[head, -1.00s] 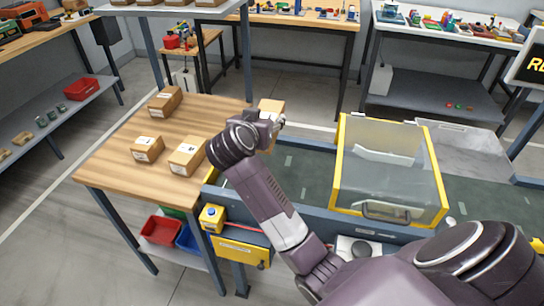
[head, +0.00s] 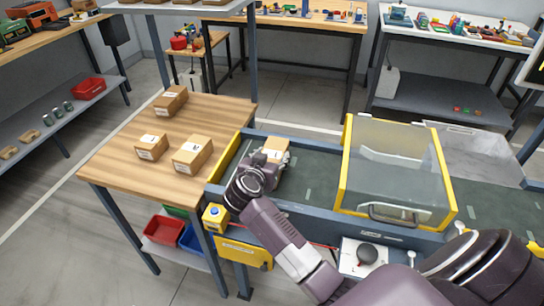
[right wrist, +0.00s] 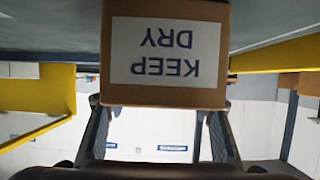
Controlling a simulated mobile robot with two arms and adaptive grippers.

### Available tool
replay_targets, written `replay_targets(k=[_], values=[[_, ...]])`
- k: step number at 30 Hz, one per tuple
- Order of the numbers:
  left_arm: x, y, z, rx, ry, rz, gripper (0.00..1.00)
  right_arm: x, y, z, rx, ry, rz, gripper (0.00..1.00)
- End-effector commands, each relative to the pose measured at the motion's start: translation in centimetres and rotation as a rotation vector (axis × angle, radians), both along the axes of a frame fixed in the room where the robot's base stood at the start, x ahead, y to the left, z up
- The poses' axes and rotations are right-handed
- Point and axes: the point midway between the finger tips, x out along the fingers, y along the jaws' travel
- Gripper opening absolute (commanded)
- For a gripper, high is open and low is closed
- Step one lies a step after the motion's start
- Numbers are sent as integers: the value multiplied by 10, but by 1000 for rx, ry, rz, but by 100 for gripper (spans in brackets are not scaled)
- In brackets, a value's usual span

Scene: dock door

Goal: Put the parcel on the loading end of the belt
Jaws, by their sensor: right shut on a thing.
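The parcel, a brown cardboard box (head: 276,146), is in my right gripper (head: 268,158) at the left, loading end of the belt (head: 312,169). The parcel also fills the upper middle of the right wrist view (right wrist: 166,52), where its white "KEEP DRY" label appears upside down. The two fingers of my right gripper (right wrist: 160,112) are closed on the box. The box is over the dark green belt surface, close to it; I cannot tell whether it touches. My arm hides part of the belt end. My left gripper is not in view.
Several similar boxes stay on the wooden table (head: 120,171) left of the belt. A clear hood with a yellow frame (head: 398,172) covers the belt to the right. A yellow button box (head: 214,217) and a black-knobbed control (head: 367,254) sit along the near side.

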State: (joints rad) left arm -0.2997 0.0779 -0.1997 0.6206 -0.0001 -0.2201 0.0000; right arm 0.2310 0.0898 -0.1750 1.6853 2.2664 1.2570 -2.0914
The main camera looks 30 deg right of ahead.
Motion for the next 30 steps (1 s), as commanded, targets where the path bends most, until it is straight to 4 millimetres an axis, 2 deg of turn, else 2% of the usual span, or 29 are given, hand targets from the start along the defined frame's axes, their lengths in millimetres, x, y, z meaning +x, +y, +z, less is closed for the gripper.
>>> replay_targets(k=[7, 8, 12, 22, 26, 30], values=[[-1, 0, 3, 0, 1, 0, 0, 0, 0, -1, -2, -1, 0, 14], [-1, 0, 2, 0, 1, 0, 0, 0, 0, -3, 0, 2, -1, 53], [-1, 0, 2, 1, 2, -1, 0, 0, 0, -2, 1, 1, -1, 68], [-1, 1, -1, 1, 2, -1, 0, 0, 0, 0, 1, -1, -1, 68], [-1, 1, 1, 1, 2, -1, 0, -9, 13, 6, 4, 0, 2, 68], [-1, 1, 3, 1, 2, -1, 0, -27, 34, 17, 6, 0, 2, 68]])
